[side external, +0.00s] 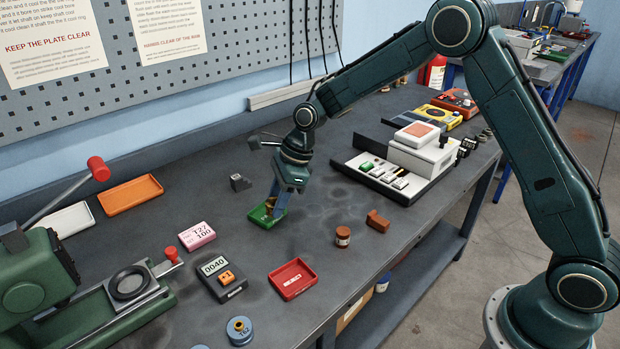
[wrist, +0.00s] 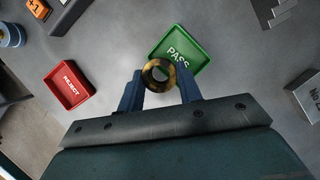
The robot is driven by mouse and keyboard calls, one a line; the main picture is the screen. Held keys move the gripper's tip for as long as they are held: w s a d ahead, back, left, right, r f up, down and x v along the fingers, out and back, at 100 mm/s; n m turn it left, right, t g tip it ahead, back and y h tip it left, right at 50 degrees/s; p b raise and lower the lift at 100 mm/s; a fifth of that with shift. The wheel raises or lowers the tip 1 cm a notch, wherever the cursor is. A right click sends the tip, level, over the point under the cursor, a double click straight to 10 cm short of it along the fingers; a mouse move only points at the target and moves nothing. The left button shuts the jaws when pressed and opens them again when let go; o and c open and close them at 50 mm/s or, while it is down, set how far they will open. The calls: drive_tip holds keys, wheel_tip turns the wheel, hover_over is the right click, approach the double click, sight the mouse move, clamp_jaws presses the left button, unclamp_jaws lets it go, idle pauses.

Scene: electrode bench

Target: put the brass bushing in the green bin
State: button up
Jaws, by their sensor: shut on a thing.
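The brass bushing (wrist: 158,76) is a ring with a dark hole, held between the two blue fingers of my gripper (wrist: 160,88) in the wrist view. My gripper is shut on it. The green bin (wrist: 193,49) is a shallow tray marked PASS, and the bushing overlaps its near left edge in that view. In the side view my gripper (side external: 273,207) points down at the green bin (side external: 258,220), with its fingertips over or in the bin. I cannot tell whether the bushing touches the bin floor.
A red tray marked REJECT (side external: 293,279) lies nearer the front edge. A green press (side external: 60,275) is at the left.

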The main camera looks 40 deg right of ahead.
drive_tip(key=shift+f, duration=0.55)
drive_tip(key=shift+f, duration=0.15)
drive_tip(key=o, duration=1.1)
drive_tip(key=v, duration=1.2)
drive_tip(key=shift+s, duration=0.15)
